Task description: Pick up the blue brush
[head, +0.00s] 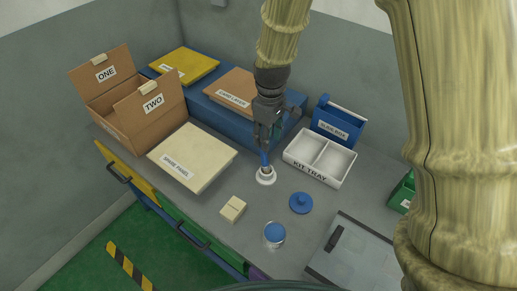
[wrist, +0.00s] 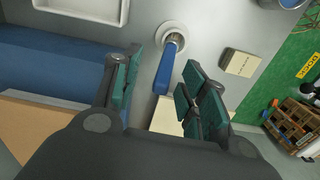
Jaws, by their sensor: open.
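The blue brush (head: 264,158) stands upright, its lower end in a small round white holder (head: 266,177) on the grey worktop. In the wrist view the blue brush (wrist: 165,70) shows between the finger pads, reaching from the white holder (wrist: 172,27) toward my gripper. My gripper (head: 266,137) points down just above the brush in the head view. Its green-padded fingers (wrist: 164,80) are open, with a gap on each side of the brush. I cannot tell how deep the handle sits between the fingers.
A white kit tray (head: 295,153) and a blue box (head: 337,137) stand to the right. A blue shelf (head: 204,105) lies behind. A pale panel (head: 186,187) is at left. A cream block (head: 233,208), blue lid (head: 301,203) and blue-topped jar (head: 274,234) stand in front.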

